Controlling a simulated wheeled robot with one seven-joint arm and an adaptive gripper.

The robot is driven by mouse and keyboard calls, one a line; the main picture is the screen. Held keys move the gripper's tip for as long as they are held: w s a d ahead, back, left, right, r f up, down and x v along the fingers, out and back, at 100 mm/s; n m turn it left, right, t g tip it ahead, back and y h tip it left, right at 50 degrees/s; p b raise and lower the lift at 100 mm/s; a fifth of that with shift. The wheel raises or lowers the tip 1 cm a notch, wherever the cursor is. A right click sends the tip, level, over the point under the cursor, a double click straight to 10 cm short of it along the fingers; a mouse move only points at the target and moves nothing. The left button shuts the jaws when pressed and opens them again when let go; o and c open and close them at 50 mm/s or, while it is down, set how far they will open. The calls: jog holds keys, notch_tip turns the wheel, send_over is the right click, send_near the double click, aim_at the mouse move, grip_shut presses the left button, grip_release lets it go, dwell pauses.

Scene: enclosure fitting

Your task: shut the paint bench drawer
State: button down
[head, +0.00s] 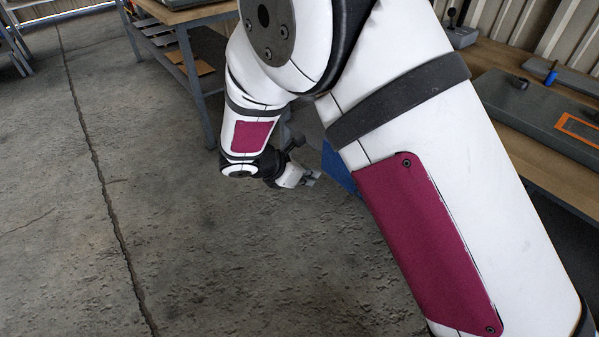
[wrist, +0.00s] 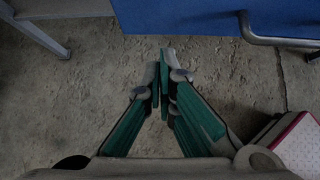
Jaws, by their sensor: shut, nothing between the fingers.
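A blue drawer front (wrist: 180,18) spans the top of the wrist view, with a bent metal bar handle (wrist: 275,41) at its right. In the head view only a small blue part (head: 338,168) shows; my arm hides the rest. How far the drawer stands out cannot be told. My gripper (wrist: 161,64) is shut and empty, its fingertips just short of the drawer's edge in the picture, left of the handle. In the head view my gripper (head: 313,178) is low above the floor, left of the blue part. Contact cannot be made out.
A wooden-topped bench (head: 490,58) runs along the right, carrying a grey panel (head: 540,115) and a small blue item (head: 551,76). Another metal-legged bench (head: 187,75) stands at the back. The concrete floor (head: 150,230) at the left is clear.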

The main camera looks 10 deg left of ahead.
aim_at(335, 173)
jog(key=shift+w+d+f+b, duration=0.1)
jog(key=shift+w+d+f, duration=0.15)
jog(key=shift+w+d, duration=0.45)
jog(key=shift+w+d+f+b, duration=0.15)
jog(key=shift+w+d+f, duration=0.25)
jog(key=shift+w, duration=0.35)
jog(key=shift+w+d+f+b, duration=0.1)
jog(key=shift+w+d+f, duration=0.05)
jog(key=shift+w+d, duration=0.55)
jog(key=shift+w, duration=0.1)
jog(key=w+d, duration=0.5)
jog(key=w, duration=0.1)
jog(key=w+d, duration=0.5)
jog(key=w, duration=0.1)
jog(key=w+d+b, duration=0.1)
jog(key=w+d, duration=0.4)
jog(key=w, duration=0.2)
jog(key=shift+w, duration=0.1)
